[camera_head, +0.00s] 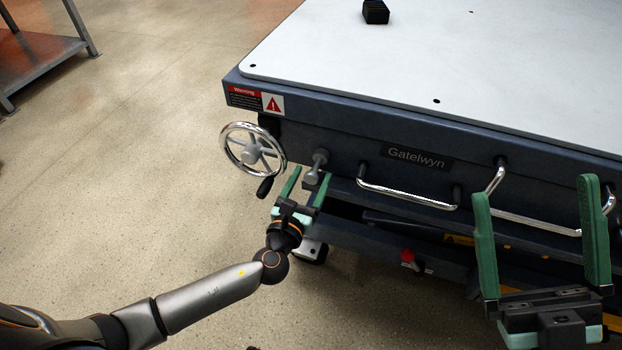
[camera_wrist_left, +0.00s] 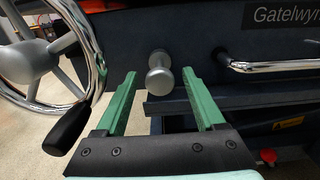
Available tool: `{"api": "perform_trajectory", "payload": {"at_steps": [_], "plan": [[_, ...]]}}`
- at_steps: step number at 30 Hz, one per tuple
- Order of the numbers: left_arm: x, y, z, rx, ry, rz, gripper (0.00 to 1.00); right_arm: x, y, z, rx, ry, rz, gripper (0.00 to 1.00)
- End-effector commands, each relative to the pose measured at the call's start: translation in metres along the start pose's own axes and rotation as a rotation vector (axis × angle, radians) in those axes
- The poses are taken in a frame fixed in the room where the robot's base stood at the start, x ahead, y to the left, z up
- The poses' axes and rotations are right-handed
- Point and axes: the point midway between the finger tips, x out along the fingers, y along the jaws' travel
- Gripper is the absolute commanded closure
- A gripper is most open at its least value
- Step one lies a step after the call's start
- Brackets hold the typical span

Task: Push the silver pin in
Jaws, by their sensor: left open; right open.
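The silver pin (camera_head: 316,168) sticks out of the dark side of the cart, right of the handwheel. It has a round knob head and also shows in the left wrist view (camera_wrist_left: 159,76), beyond and between my left fingertips. My left gripper (camera_head: 308,178) is open and empty, its green fingers pointing at the pin. In the left wrist view the fingers (camera_wrist_left: 160,82) appear apart from the pin on both sides; I cannot tell the exact gap in depth. My right gripper (camera_head: 536,190) is open and empty at the lower right, in front of the cart's chrome handles.
A chrome handwheel (camera_head: 253,149) with a black crank grip (camera_head: 265,187) stands close left of my left gripper. Chrome handles (camera_head: 408,195) and a red knob (camera_head: 408,256) lie to the right. A black block (camera_head: 375,12) sits on the white top (camera_head: 430,60).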

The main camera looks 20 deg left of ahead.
Motion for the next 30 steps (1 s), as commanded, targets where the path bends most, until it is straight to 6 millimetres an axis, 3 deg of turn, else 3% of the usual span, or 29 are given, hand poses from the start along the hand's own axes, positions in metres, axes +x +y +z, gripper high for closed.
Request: {"api": "perform_trajectory", "payload": {"at_steps": [11, 30], "plan": [[0.0063, 0.0001, 0.0002, 0.0, 0.001, 0.0, 0.29, -0.0006, -0.0004, 0.0009, 0.004, -0.001, 0.001, 0.0], [0.0059, 0.0001, 0.0, 0.0, 0.001, 0.0, 1.0, -0.0006, -0.0009, 0.0007, 0.004, 0.0, -0.001, 0.0]]}}
